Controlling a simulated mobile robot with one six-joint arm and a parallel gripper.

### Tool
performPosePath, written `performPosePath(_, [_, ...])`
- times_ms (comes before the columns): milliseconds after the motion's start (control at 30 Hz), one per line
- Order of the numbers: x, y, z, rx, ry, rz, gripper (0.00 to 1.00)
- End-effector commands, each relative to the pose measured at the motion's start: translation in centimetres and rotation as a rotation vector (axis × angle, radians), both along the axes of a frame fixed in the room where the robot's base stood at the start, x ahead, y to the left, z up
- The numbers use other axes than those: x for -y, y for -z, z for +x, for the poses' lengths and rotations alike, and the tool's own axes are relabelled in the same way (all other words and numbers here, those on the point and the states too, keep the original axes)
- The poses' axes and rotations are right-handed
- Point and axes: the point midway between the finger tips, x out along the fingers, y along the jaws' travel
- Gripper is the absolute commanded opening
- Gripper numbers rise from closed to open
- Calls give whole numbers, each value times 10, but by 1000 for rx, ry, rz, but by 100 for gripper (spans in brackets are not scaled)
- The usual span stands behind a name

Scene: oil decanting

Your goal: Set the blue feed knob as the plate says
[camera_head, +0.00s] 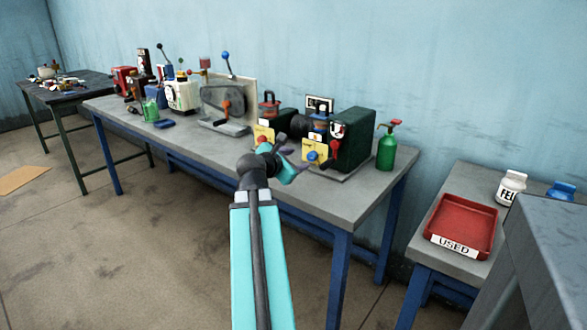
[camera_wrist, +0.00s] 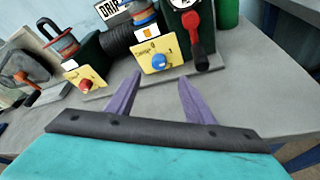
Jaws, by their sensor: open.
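The blue feed knob (camera_wrist: 158,62) sits on the front of a yellow plate (camera_wrist: 174,50) in the wrist view, upper middle. The plate carries small dark markings that I cannot read. In the head view the blue knob (camera_head: 312,156) is just right of my gripper (camera_head: 293,150). In the wrist view my gripper (camera_wrist: 160,79) is open and empty, its two purple fingers pointing at the plate with the knob between their lines. The fingers appear apart from the knob.
A red knob (camera_wrist: 86,84) on another yellow plate is to the left. A red-handled lever (camera_wrist: 195,55) hangs close on the right, below a white gauge. A dark green housing (camera_head: 354,138) and a green bottle (camera_head: 386,150) stand right. The front bench top (camera_head: 345,198) is clear.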

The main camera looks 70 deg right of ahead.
Motion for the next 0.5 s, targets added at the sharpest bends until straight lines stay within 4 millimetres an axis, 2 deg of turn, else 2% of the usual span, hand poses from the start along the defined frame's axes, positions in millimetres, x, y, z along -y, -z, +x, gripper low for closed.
performPosePath(500, [-8, 2, 0, 2, -6, 2, 48])
